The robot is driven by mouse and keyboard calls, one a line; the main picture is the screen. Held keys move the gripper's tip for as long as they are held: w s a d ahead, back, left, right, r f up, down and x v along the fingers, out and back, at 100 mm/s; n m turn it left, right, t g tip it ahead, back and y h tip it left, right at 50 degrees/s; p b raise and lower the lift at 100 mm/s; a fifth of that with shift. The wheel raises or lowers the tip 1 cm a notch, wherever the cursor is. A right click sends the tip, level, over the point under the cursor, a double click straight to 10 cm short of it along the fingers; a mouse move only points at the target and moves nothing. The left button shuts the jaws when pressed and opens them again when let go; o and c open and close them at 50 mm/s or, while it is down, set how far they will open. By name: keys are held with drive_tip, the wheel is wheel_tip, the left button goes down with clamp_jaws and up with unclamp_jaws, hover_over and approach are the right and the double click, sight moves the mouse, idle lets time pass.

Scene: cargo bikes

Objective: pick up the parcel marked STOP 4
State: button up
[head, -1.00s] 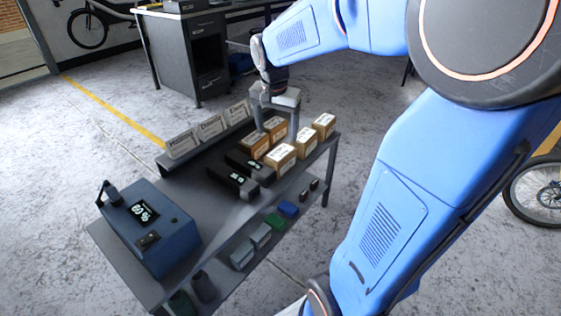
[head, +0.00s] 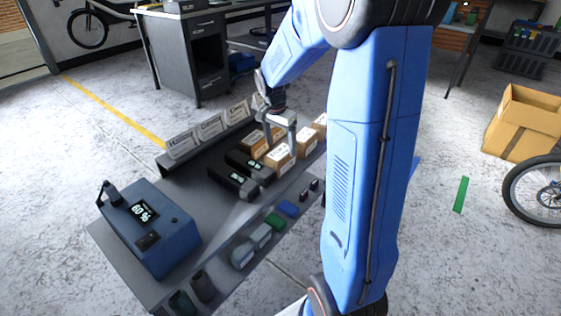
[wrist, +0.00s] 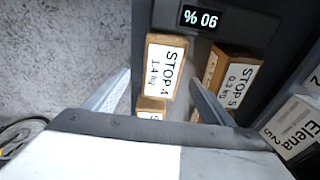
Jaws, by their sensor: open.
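The parcel marked STOP 4 (wrist: 165,67) is a small brown box with a white label that also reads 1.4 kg. In the wrist view it lies between the two fingertips of my open gripper (wrist: 160,80), with a gap toward the left finger. In the head view it appears to be the front box (head: 279,161) beside the black batteries. My gripper (head: 280,138) points down over it there. I cannot tell how far the tips are above its top. Nothing is held.
The parcel marked STOP 5 (wrist: 235,75) stands close on the right in the wrist view, near the right finger. Another parcel (wrist: 151,106) is just below STOP 4. A battery reading 90% (wrist: 203,20) lies beyond. Name signs (head: 211,126) line the bench's back edge.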

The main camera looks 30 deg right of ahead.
drive_tip(key=shift+w+d+f, duration=0.1)
drive_tip(key=shift+d+f, duration=0.05)
drive_tip(key=shift+f, duration=1.35)
drive_tip(key=shift+w+d+f, duration=0.1)
drive_tip(key=shift+d+f, duration=0.1)
drive_tip(key=shift+f, duration=1.35)
drive_tip(key=shift+w+d+f, duration=0.1)
drive_tip(key=shift+d+f, duration=0.05)
drive_tip(key=shift+f, duration=1.35)
drive_tip(key=c, duration=1.9)
clamp_jaws()
drive_tip(key=shift+w+r, duration=0.1)
drive_tip(key=shift+r, duration=0.05)
